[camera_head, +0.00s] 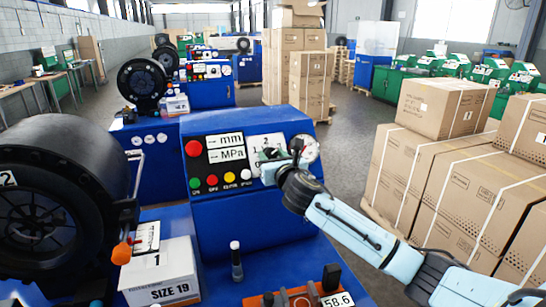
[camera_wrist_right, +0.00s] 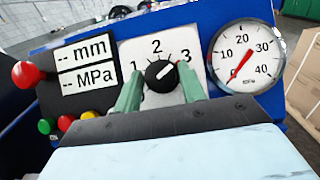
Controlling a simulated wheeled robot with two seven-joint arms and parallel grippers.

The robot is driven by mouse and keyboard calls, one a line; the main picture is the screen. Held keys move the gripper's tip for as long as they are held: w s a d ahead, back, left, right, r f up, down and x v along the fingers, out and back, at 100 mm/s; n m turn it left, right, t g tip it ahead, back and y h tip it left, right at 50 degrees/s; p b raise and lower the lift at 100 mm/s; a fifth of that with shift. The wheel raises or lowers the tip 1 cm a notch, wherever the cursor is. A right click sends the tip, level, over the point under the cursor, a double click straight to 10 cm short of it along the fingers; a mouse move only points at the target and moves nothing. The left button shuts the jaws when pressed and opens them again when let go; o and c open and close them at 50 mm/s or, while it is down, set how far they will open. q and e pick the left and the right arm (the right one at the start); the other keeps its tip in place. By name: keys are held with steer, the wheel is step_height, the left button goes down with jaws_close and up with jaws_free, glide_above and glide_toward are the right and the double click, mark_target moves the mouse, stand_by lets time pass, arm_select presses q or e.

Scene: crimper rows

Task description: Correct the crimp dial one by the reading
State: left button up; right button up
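The crimp dial (camera_wrist_right: 160,76) is a black round knob on a white plate marked 1, 2 and 3. Its white mark points up and right, between 2 and 3. My right gripper (camera_wrist_right: 160,88) is open, with its green fingers left and right of the knob; I cannot tell whether they touch it. In the head view my right gripper (camera_head: 277,158) covers most of the dial plate (camera_head: 262,141). The mm and MPa display (camera_head: 226,147) shows only dashes. A small tag (camera_head: 338,300) at the front reads 58.6. My left gripper is not in view.
A pressure gauge (camera_wrist_right: 243,54) is right of the dial, its red needle low. A red knob (camera_head: 193,148) and coloured buttons (camera_head: 229,178) are left. A SIZE 19 box (camera_head: 160,283) and black crimper head (camera_head: 60,190) stand left. Stacked cartons (camera_head: 440,185) stand right.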

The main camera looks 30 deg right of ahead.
steer(key=c, duration=0.6)
steer(key=shift+m+h, duration=0.3)
steer(key=shift+m, duration=0.1)
steer(key=m+g+h+p, duration=0.1)
steer(key=m, duration=0.2)
steer(key=shift+a+r+h+p, duration=0.1)
steer(key=shift+a+h+p, duration=0.05)
steer(key=shift+h+p, duration=0.25)
steer(key=shift+w+m+g+h+p, duration=0.1)
steer(key=shift+m+g+h+p, duration=0.35)
steer(key=shift+m, duration=0.6)
steer(key=shift+m+g+h+p, duration=0.3)
steer(key=shift+m+h, duration=0.25)
steer(key=shift+m, duration=0.5)
steer(key=o, duration=1)
